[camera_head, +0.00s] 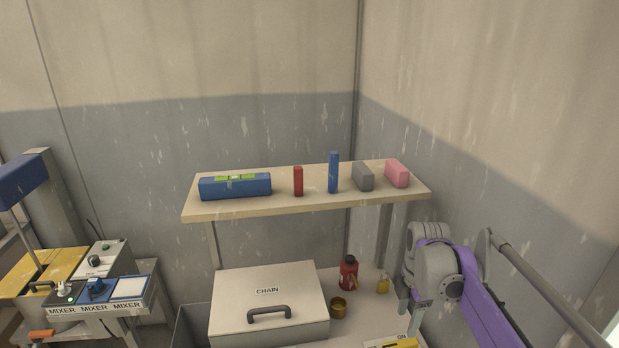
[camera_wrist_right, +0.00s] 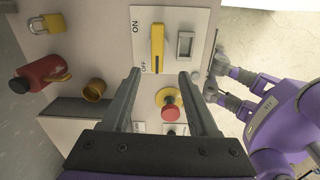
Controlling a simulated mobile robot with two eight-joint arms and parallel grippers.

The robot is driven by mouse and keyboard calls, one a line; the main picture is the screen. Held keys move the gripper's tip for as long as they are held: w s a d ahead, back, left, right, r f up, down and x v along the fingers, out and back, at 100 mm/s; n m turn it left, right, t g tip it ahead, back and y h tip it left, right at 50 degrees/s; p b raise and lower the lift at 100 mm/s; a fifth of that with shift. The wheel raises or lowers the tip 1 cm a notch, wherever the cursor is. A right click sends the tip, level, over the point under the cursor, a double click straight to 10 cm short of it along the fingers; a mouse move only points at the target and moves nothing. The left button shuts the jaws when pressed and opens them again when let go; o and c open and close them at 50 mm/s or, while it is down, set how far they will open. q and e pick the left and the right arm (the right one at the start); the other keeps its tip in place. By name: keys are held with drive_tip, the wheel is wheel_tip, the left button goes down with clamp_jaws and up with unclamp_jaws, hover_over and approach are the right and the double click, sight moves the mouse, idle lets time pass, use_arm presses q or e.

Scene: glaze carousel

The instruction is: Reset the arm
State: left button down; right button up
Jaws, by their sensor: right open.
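My right arm (camera_head: 440,272), purple and grey, comes in from the right in the head view and bends down over the bench. My right gripper (camera_wrist_right: 160,76) shows in the wrist view with its two dark fingers apart and nothing between them. Beyond the fingertips is a white panel with a yellow lever (camera_wrist_right: 157,48) beside ON and OFF lettering. My left gripper cannot be made out in either view.
A CHAIN box (camera_head: 268,300), red bottle (camera_head: 348,274), brass cup (camera_head: 338,308) and yellow padlock (camera_head: 382,285) stand near the arm. Above, a shelf (camera_head: 300,205) holds several blocks and a blue case (camera_head: 236,188). A MIXER console (camera_head: 95,300) is at left.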

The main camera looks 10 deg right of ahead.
drive_tip(key=s+a+f+m+t+p, duration=0.2)
drive_tip(key=s+a+m, duration=0.2)
drive_tip(key=s+m, duration=0.5)
drive_tip(key=s+a+f+m+t+p, duration=0.1)
drive_tip(key=s+a+f+m+t, duration=0.1)
drive_tip(key=s+a+m, duration=0.3)
drive_tip(key=s+m+t, duration=0.1)
drive_tip(key=s+m, duration=0.3)
drive_tip(key=s, duration=0.3)
drive_tip(key=shift+s+a+f+p, duration=0.2)
drive_tip(key=shift+a+f+p, duration=0.1)
drive_tip(key=shift+f+p, duration=0.05)
drive_tip(key=shift+c, duration=0.3)
